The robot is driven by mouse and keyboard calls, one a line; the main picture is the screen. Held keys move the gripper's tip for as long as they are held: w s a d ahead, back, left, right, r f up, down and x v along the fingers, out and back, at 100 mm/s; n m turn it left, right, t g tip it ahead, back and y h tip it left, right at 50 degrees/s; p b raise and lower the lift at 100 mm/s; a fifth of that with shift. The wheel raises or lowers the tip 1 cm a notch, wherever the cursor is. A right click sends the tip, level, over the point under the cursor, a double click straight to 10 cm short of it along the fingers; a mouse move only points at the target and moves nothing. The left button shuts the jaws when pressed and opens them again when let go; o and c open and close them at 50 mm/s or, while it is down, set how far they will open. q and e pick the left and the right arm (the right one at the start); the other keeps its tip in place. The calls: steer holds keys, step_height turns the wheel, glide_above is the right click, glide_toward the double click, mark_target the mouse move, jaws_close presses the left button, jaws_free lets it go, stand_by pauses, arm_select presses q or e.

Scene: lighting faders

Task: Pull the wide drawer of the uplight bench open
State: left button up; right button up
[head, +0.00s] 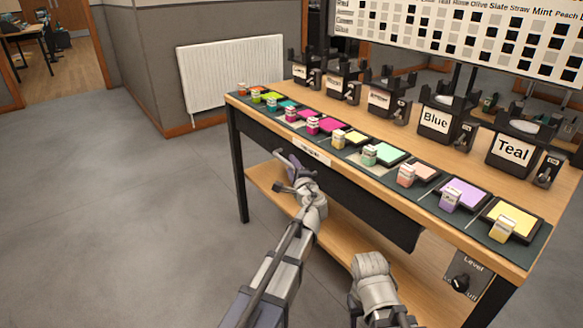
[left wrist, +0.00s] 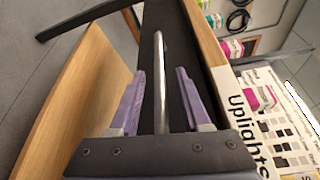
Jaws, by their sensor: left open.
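The uplight bench (head: 400,118) has a wooden top, and the dark front of its wide drawer (head: 365,190) runs below the front edge. The drawer looks shut, flush under the top. An "Uplights" label (left wrist: 245,125) shows beside it in the left wrist view. My left gripper (head: 291,166) is at the drawer front, below the label. Its lavender fingers (left wrist: 160,75) are open, one on each side of the drawer's metal bar handle (left wrist: 159,85), with a visible gap on both sides. The handle is hidden behind my gripper in the head view.
A lower wooden shelf (head: 265,183) lies under the drawer. Colour swatches with small blocks line the bench's front edge, and named lamps such as Teal (head: 512,148) stand behind. A level knob panel (head: 463,275) is at the right end. The floor (head: 130,210) at left is clear.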

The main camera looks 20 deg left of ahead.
arm_select(q)
steer(key=shift+w+a, duration=0.2)
steer(key=shift+w, duration=0.2)
jaws_close()
stand_by(1.2)
